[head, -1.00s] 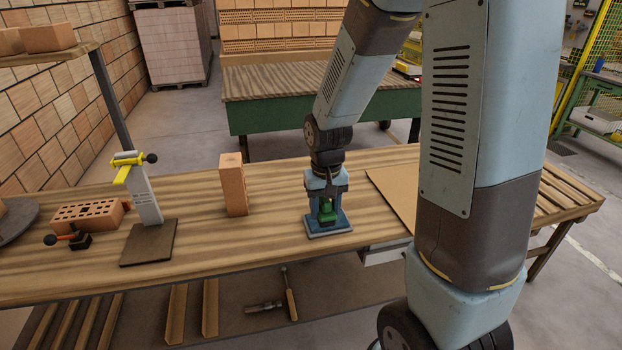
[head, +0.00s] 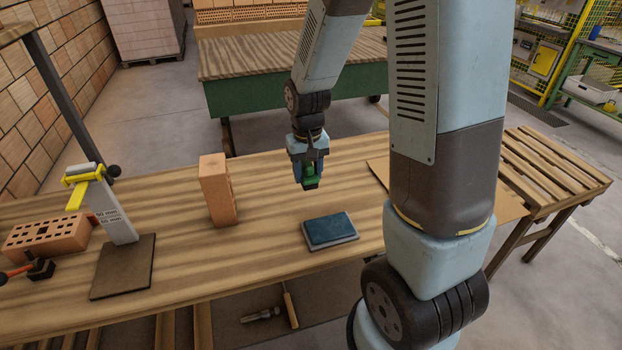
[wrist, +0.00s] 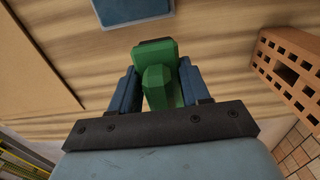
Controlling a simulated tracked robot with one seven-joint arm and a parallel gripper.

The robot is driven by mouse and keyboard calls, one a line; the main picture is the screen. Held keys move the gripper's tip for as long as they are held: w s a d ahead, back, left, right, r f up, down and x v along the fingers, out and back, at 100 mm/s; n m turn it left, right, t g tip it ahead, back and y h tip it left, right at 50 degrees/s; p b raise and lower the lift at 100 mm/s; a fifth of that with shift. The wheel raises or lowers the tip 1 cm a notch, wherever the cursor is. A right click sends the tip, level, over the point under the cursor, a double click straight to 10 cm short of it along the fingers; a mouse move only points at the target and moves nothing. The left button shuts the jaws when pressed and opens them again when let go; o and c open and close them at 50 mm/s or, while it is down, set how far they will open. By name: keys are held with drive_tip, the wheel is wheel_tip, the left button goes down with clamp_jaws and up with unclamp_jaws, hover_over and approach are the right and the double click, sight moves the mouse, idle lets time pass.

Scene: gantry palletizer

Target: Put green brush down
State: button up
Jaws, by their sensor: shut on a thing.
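The green brush (head: 311,181) is held between the fingers of my gripper (head: 310,172), above the wooden bench (head: 182,255). In the wrist view the green brush (wrist: 158,75) sits between the two blue fingers of my gripper (wrist: 158,90), one on each side. The gripper is shut on it. I cannot tell exactly how high it hangs over the bench. A flat blue pad (head: 330,231) lies on the bench to the right of and nearer than the brush; part of it shows at the top of the wrist view (wrist: 132,9).
An upright orange brick (head: 218,190) stands left of the gripper. Further left are a gauge stand (head: 117,215) on a dark plate (head: 124,268) and a holed brick (head: 47,233). A tan board (head: 378,172) lies to the right. The bench between brick and pad is clear.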

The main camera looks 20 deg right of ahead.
drive_tip(key=w+d+f, duration=0.1)
drive_tip(key=w+f, duration=0.1)
drive_tip(key=w, duration=0.1)
drive_tip(key=w+d+f, duration=0.2)
drive_tip(key=w+f, duration=0.1)
drive_tip(key=w, duration=0.1)
drive_tip(key=w+d+f, duration=0.1)
drive_tip(key=w+f, duration=0.2)
drive_tip(key=shift+w+d+f, duration=0.15)
drive_tip(key=shift+d+f, duration=0.05)
drive_tip(key=shift+w+d+f, duration=0.1)
drive_tip(key=shift+w+f, duration=0.15)
drive_tip(key=shift+f, duration=0.3)
wheel_tip(320, 180, down, 2)
drive_tip(key=shift+f, duration=0.25)
drive_tip(key=o, duration=0.9)
drive_tip(key=shift+o, duration=0.2)
